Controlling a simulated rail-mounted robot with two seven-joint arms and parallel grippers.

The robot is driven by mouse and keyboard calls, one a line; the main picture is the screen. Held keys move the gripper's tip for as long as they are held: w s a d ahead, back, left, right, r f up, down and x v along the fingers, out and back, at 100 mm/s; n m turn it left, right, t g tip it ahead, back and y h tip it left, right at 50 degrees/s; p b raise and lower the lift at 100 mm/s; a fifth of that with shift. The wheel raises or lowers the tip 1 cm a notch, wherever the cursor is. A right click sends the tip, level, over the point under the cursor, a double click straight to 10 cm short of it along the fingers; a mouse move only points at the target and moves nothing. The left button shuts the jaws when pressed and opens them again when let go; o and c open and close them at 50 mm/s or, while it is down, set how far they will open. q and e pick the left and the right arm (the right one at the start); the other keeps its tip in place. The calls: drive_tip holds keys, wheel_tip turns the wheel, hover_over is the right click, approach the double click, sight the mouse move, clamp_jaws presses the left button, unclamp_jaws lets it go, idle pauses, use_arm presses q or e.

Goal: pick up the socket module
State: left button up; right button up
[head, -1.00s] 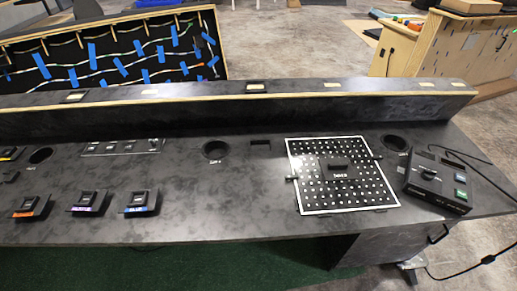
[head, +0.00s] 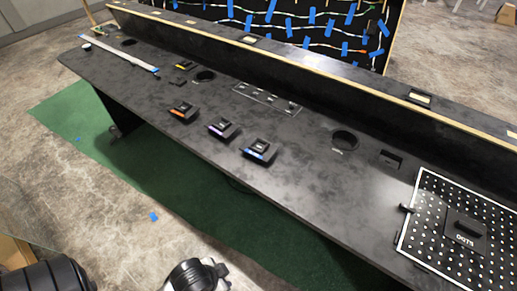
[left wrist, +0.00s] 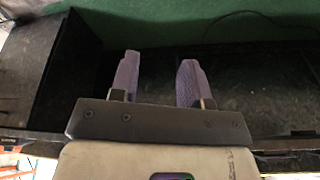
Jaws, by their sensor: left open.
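I cannot tell which piece is the socket module, since no readable label names one. Candidate black modules on the console top are an orange-labelled one (head: 184,111), a purple-labelled one (head: 223,129) and a blue-labelled one (head: 259,150), in a row near the front edge. A small yellow-marked module (head: 184,66) lies farther back. My left gripper (left wrist: 157,80) is open and empty in the left wrist view, its two purple fingers apart over a dark surface and green floor. Its fingers do not show in the head view. My right gripper is not in view.
The long black console (head: 310,190) has a raised back ledge with a wooden edge. A dotted panel (head: 430,215) with a black DOTS module (head: 466,234) sits at right. Round holes (head: 344,139) and a flat strip (head: 120,54) also show. The front middle is clear.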

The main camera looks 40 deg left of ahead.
use_arm(q)
drive_tip(key=o, duration=1.1)
